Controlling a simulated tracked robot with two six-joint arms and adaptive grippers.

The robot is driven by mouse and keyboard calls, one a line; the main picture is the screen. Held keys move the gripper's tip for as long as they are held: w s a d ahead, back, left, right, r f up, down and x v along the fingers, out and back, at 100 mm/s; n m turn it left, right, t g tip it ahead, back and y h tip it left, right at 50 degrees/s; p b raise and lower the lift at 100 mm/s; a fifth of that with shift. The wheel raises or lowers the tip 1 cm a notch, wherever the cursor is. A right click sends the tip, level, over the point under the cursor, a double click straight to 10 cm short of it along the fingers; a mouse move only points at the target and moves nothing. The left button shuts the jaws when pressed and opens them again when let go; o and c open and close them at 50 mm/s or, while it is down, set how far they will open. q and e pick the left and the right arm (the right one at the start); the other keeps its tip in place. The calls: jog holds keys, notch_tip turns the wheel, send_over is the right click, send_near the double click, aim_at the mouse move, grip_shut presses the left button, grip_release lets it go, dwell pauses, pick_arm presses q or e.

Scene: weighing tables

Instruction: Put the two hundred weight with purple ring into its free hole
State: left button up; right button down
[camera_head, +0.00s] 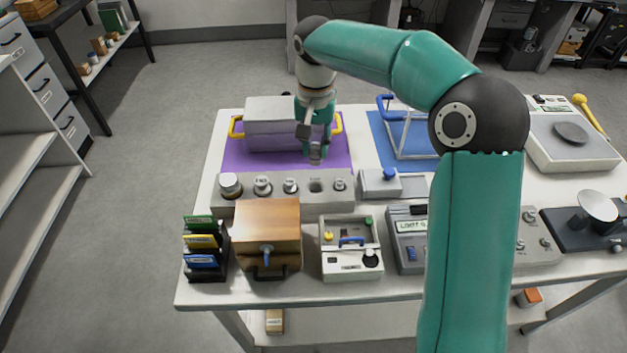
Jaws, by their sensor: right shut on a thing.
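My right gripper (315,147) reaches over the table from the right and points down, shut on a small grey weight (315,157) that its fingers mostly hide. I cannot make out a purple ring or a marking on the weight. The gripper and weight are above and just behind the free hole (316,185) in the long grey weight block (323,202). Several metal weights stand in the block, the largest (230,184) at the left end and a small one (339,183) right of the free hole. My left gripper is out of view.
Behind the block, a grey case (277,111) with yellow handles stands on a purple mat (232,158). In front are a wooden box (266,222), a card rack (205,250) and a white device (351,262). A white frame (411,155) stands on a blue mat.

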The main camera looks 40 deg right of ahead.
notch_tip(320, 180, down, 10)
jog(key=shift+s+f, duration=0.1)
jog(key=shift+f, duration=0.15)
jog(key=c, duration=1)
grip_release()
notch_tip(320, 180, up, 12)
jog(key=shift+r, duration=0.1)
